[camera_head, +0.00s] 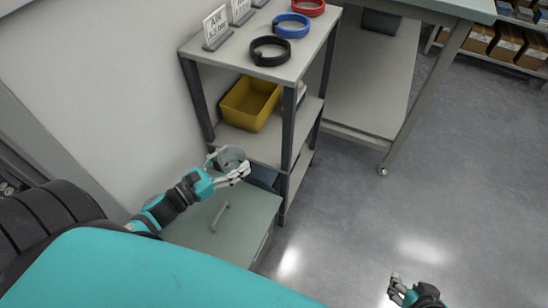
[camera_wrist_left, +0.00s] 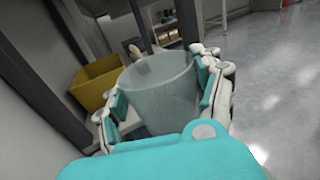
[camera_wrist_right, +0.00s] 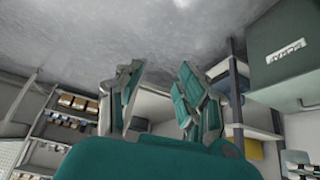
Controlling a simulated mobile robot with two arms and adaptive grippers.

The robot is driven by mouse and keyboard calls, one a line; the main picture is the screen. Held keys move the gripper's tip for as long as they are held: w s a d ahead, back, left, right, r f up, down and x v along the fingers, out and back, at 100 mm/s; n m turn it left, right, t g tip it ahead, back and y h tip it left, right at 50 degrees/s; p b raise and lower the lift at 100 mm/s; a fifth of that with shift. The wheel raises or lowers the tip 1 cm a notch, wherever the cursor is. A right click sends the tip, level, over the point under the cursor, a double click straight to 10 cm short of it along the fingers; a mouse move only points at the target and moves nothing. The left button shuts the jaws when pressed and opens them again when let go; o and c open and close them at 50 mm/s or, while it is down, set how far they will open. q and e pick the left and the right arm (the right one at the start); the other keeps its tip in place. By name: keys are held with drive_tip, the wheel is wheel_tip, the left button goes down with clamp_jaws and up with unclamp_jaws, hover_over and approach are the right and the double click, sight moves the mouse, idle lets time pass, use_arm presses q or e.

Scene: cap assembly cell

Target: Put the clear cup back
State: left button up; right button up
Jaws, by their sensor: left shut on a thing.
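The clear cup (camera_wrist_left: 160,92) is a grey, see-through tumbler held between the fingers of my left gripper (camera_wrist_left: 165,105) in the left wrist view. In the head view the cup (camera_head: 231,157) is at my left gripper (camera_head: 228,165), in front of the shelf unit and above the grey cabinet. The cup looks empty. My right gripper (camera_head: 405,290) is low at the bottom right of the head view, away from the cup. In the right wrist view my right gripper (camera_wrist_right: 158,100) has its fingers apart with nothing between them.
A shelf unit (camera_head: 262,150) holds a yellow bin (camera_head: 248,104) on its middle shelf. Black (camera_head: 270,51), blue (camera_head: 291,25) and red (camera_head: 306,7) rings lie on its top, beside small signs (camera_head: 217,27). The grey cabinet (camera_head: 197,237) has a handle on top. Floor at right is clear.

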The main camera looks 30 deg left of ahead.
sight(227, 159)
use_arm(q)
drive_tip(key=shift+w+a+f+b, duration=0.25)
drive_tip(key=shift+a+f+b, duration=0.3)
drive_tip(key=shift+a+f, duration=0.55)
drive_tip(key=shift+w+a, duration=0.1)
drive_tip(key=shift+w, duration=0.2)
drive_tip(key=b+x, duration=0.1)
drive_tip(key=x, duration=0.9)
drive_tip(key=shift+r, duration=0.15)
drive_tip(key=b+x, duration=0.1)
drive_tip(key=x, duration=0.5)
drive_tip(key=shift+w, duration=0.35)
drive_tip(key=f+b, duration=0.2)
drive_tip(key=f, duration=0.1)
drive_tip(key=shift+w+d+f, duration=0.15)
drive_tip(key=shift+w+d, duration=0.1)
drive_tip(key=shift+w, duration=0.1)
use_arm(e)
drive_tip(key=w+a+r+t+y, duration=0.1)
drive_tip(key=w+r+t, duration=0.3)
drive_tip(key=r, duration=0.4)
drive_tip(key=w+a+r+t+y, duration=0.2)
drive_tip(key=w+a+r+t, duration=0.1)
drive_tip(key=w+r+t, duration=0.2)
wheel_tip(227, 159, up, 4)
drive_tip(key=shift+w+a+r+n+t, duration=0.1)
drive_tip(key=shift+w+a+n+t, duration=0.15)
drive_tip(key=shift+t, duration=0.75)
use_arm(q)
drive_tip(key=shift+f, duration=0.1)
